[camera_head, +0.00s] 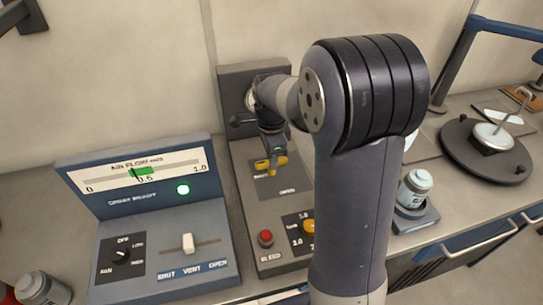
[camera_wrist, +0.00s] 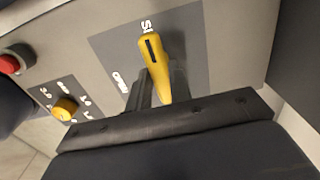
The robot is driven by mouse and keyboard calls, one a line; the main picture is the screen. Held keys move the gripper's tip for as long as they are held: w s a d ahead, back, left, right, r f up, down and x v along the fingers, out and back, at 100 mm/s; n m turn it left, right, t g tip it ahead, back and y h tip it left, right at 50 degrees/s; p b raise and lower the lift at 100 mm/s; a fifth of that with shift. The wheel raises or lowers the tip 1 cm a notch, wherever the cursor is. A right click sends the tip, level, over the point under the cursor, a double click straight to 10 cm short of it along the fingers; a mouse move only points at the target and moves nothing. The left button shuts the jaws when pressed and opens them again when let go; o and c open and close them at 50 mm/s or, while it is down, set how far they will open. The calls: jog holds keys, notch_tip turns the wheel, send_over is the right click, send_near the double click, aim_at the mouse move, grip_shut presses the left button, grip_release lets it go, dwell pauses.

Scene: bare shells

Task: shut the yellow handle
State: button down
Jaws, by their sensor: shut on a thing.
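The yellow handle (camera_head: 279,161) sits on a dark label plate on the grey panel (camera_head: 264,218). My gripper (camera_head: 272,155) reaches down onto it from above and partly hides it. In the wrist view the yellow handle (camera_wrist: 151,50) has a dark slot in its broad end, which lies beside a label starting "SH". Its narrow end runs down between the two fingers of my gripper (camera_wrist: 157,93), which are shut on it. An "OPEN" label shows to the left of the fingers there, and below right of the handle in the head view.
A red button (camera_head: 265,238) and a yellow knob (camera_head: 308,226) sit nearer on the same panel. A blue air-flow console (camera_head: 150,230) with a white slider stands to the left. A white bottle (camera_head: 415,187) stands right of my arm.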

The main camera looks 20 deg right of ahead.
dwell(0.3)
jog(key=c, duration=1.3)
grip_release()
jog(key=shift+r, duration=0.1)
notch_tip(320, 180, up, 11)
jog(key=shift+f, duration=0.15)
notch_tip(320, 180, down, 11)
